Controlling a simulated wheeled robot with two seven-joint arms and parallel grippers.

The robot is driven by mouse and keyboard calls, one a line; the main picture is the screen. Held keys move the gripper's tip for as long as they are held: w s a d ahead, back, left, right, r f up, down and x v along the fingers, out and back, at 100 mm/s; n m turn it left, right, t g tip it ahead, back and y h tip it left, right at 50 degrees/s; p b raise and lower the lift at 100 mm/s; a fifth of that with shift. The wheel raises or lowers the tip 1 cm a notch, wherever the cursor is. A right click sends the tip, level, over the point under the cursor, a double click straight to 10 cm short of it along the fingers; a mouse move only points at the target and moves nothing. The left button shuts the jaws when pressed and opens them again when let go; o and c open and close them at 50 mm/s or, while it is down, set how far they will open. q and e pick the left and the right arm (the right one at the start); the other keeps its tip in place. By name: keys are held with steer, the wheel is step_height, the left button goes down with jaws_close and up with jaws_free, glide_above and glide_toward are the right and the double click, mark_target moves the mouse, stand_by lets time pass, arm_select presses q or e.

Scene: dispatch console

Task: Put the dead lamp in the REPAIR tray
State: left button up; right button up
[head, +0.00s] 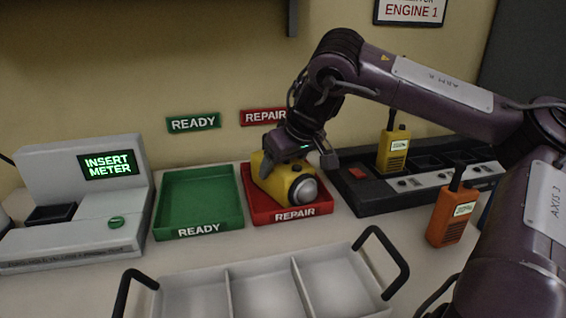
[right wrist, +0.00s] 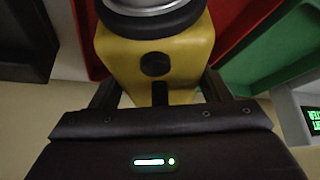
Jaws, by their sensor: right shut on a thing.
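A yellow lamp (head: 275,182) with a round pale lens in a black ring is at the red REPAIR tray (head: 262,217), lens end toward the tray's front. My right gripper (head: 295,160) is shut on the lamp from above and behind. In the right wrist view the lamp (right wrist: 155,62) sits between the fingers of my right gripper (right wrist: 158,92), with red tray beyond it. I cannot tell whether the lamp touches the tray floor. My left gripper is not in view.
A green READY tray (head: 198,205) stands empty just left of the red tray. A grey meter console (head: 75,225) is at the left. A dark charger rack (head: 375,200) with a yellow radio (head: 393,153) and an orange radio (head: 452,215) are at right. An empty divided white tray (head: 265,285) with black handles is in front.

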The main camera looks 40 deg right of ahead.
steer(key=o, duration=1.4)
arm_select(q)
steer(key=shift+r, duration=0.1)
arm_select(e)
steer(key=shift+r, duration=0.1)
steer(key=shift+s+r, duration=0.1)
steer(key=shift+r, duration=0.25)
steer(key=p+v, duration=0.1)
steer(key=v, duration=0.9)
steer(key=shift+s+r+p, duration=0.25)
steer(key=shift+r+p, duration=0.05)
steer(key=shift+r, duration=0.05)
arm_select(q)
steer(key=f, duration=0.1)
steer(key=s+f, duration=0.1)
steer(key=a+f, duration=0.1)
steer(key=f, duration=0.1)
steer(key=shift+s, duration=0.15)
arm_select(e)
steer(key=shift+s+r, duration=0.15)
steer(key=shift+r, duration=0.05)
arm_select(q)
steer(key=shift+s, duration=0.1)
